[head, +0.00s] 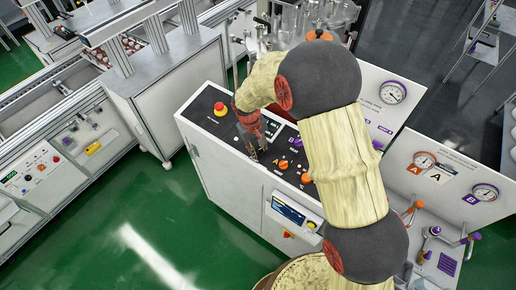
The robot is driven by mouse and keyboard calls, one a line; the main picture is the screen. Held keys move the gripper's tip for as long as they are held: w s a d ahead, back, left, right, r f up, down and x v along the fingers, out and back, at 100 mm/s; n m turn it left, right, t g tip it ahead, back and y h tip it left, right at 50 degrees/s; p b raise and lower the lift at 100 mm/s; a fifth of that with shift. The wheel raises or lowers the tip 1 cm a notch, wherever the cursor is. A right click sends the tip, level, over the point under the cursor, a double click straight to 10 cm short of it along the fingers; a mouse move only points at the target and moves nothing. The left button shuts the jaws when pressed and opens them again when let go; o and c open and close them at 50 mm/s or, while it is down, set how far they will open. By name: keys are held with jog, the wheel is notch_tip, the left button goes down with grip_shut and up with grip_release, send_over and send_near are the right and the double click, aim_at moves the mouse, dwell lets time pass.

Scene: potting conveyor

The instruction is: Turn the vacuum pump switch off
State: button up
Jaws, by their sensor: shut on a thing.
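The black control panel (214,104) tops a white cabinet in the middle of the head view. My gripper (256,153) points down onto this panel, left of the orange and purple knobs. Its jaws are shut on a small switch at the panel surface, mostly hidden between the fingers. I cannot read the label there, so I cannot tell if this is the vacuum pump switch or how it is set. An orange knob (283,164) sits just right of my fingertips, apart from them. A purple knob (297,143) is farther right.
A red emergency button (220,108) stands on the panel's left part. A small screen (288,210) is on the cabinet front. Gauge boards (440,172) with valve handles stand at right. Glassware is close behind my arm. Green floor (150,225) is clear at lower left.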

jog(key=n, duration=0.5)
jog(key=shift+n, duration=0.4)
jog(key=n, duration=0.4)
jog(key=shift+a+n+t+p, duration=0.1)
jog(key=shift+n+t+p, duration=0.2)
jog(key=shift+n, duration=0.1)
jog(key=shift+h, duration=0.3)
jog(key=o, duration=1.1)
jog(key=shift+o, duration=0.3)
jog(key=shift+r, duration=0.1)
jog(key=v, duration=1.1)
jog(key=shift+r, duration=0.4)
